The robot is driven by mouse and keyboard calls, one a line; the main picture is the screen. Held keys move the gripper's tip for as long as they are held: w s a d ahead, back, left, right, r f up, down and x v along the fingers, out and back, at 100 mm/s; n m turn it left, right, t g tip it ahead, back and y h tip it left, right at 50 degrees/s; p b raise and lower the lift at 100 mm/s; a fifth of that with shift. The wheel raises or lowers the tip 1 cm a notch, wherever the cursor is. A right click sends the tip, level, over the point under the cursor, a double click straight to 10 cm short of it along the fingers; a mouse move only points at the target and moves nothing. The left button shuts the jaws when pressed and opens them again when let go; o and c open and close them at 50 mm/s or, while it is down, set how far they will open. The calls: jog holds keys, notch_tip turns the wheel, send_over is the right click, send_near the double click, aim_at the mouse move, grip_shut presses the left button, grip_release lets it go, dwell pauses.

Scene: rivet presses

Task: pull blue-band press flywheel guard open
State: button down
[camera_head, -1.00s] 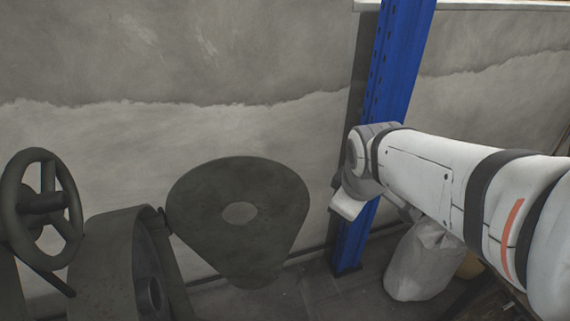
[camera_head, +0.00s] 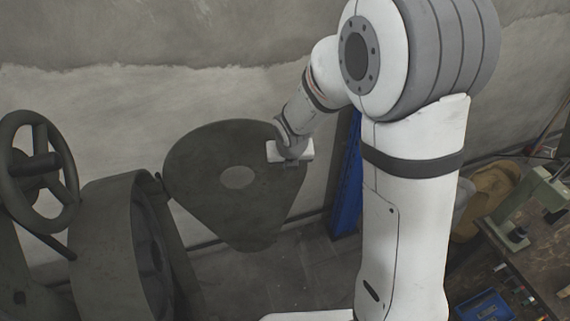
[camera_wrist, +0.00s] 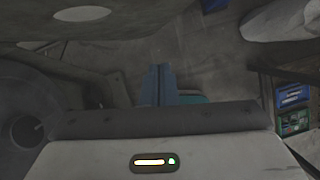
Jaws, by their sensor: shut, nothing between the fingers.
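The flywheel guard (camera_head: 205,205) is a dark grey-green, rounded triangular plate with a pale disc in its middle. It stands swung out from the round press housing (camera_head: 112,235), joined near its left edge, with the housing's open face showing. In the wrist view the guard (camera_wrist: 140,12) fills the top left. My gripper (camera_head: 290,161) is at the guard's upper right edge in the head view; whether it touches is unclear. In the wrist view my gripper's fingers (camera_wrist: 158,84) are shut together with nothing between them. No blue band shows on the press.
A handwheel (camera_head: 38,170) is at the left. A blue upright (camera_head: 347,190) stands against the wall (camera_head: 180,90), partly behind my arm. A workbench (camera_head: 540,250) with a blue box (camera_head: 485,305) is at the right. Floor (camera_head: 295,265) shows below the guard.

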jog(key=w+f, duration=0.7)
jog(key=f, duration=0.2)
jog(key=shift+w+a, duration=0.3)
jog(key=shift+d, duration=0.1)
